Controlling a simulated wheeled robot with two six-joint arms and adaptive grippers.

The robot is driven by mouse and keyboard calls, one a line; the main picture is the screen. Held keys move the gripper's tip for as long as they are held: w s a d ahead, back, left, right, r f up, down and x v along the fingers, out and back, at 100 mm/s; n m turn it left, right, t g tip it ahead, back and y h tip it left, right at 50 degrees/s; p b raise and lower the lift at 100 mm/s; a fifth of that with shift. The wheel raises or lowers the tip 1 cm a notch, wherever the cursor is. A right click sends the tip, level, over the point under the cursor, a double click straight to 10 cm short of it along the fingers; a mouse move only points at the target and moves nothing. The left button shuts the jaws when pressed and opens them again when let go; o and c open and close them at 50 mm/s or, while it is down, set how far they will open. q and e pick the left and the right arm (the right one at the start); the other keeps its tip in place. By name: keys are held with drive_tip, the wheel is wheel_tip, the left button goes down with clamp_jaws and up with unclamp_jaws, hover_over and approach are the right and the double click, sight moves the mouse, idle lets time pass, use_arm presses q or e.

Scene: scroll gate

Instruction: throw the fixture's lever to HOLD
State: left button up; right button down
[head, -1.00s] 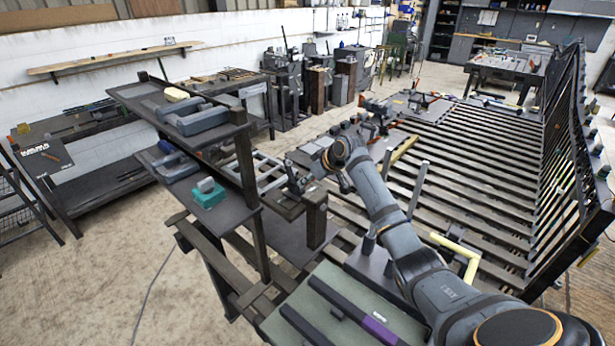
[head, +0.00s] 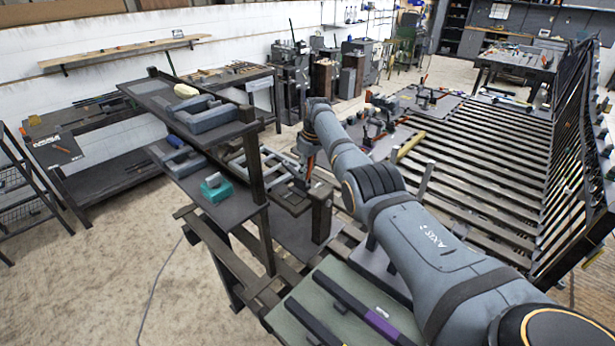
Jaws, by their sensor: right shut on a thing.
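My right arm reaches in from the lower right and bends down at the wrist. My right gripper (head: 302,182) points down at a dark fixture (head: 293,203) on a post beside the shelf rack. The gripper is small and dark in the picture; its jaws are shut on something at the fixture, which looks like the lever. The lever is largely hidden by the gripper, and its position and any HOLD mark cannot be read. My left gripper is not in view.
A shelf rack (head: 257,196) stands left of the fixture, with grey clamp-like blocks (head: 208,117) and a teal block (head: 216,188). A slatted bed (head: 470,180) lies to the right. A green mat (head: 325,318) with dark bars is in front. Open floor lies at left.

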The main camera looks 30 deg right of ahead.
drive_tip(key=shift+w, duration=0.1)
idle(0.3)
drive_tip(key=c, duration=1.3)
unclamp_jaws()
drive_tip(key=r, duration=0.4)
drive_tip(key=s+r, duration=0.1)
drive_tip(key=r, duration=0.3)
drive_tip(key=s+r, duration=0.1)
drive_tip(key=r, duration=0.3)
drive_tip(key=shift+d, duration=0.3)
